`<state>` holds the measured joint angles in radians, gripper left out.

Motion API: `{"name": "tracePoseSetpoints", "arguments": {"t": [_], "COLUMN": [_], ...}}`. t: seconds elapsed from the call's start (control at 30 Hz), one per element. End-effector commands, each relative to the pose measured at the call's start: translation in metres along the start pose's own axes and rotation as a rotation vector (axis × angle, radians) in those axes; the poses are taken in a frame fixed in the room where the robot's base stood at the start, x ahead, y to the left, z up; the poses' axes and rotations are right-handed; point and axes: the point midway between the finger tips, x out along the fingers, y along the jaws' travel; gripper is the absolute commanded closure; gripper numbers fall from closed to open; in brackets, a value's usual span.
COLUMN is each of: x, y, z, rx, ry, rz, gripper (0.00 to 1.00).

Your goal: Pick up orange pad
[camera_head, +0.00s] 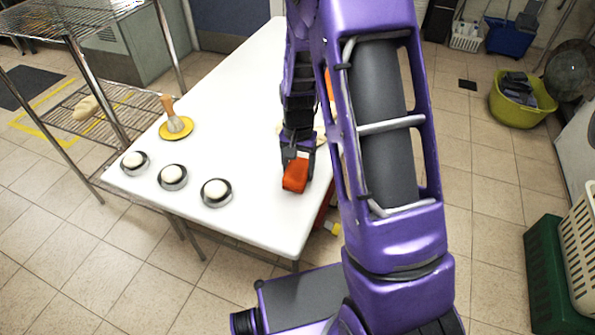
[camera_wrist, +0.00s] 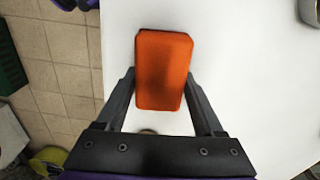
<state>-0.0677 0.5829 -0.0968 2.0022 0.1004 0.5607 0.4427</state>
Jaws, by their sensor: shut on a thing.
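The orange pad (camera_head: 295,175) is a small rounded block at the right part of the white table (camera_head: 235,85). In the wrist view the orange pad (camera_wrist: 163,70) sits between the two fingers. My gripper (camera_head: 298,160) reaches down onto it from above and is shut on it. In the wrist view my gripper (camera_wrist: 160,95) has a finger against each long side of the pad. I cannot tell whether the pad touches the table or is slightly raised.
Three dark-rimmed round dishes with white contents, left (camera_head: 134,162), middle (camera_head: 172,177) and right (camera_head: 216,192), stand along the table's near left edge. A wooden-handled brush (camera_head: 175,118) stands on a yellow disc (camera_head: 176,129). Wire shelving (camera_head: 80,105) stands left. The table between the dishes and pad is clear.

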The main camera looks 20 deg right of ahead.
Motion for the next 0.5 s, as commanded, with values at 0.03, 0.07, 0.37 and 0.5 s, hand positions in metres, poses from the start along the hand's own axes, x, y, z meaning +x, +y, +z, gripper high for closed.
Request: {"name": "tracePoseSetpoints", "arguments": {"t": [0.03, 0.07, 0.37, 0.5], "x": [-0.001, -0.002, -0.053, -0.079], "y": [0.0, 0.0, -0.001, 0.0], "z": [0.0, 0.0, -0.001, -0.001], "rx": [0.0, 0.0, 0.0, 0.0], "ry": [0.001, 0.001, 0.004, 0.003], "rz": [0.0, 0.0, -0.002, -0.002], "gripper": [0.86, 0.86, 0.86, 0.86]}}
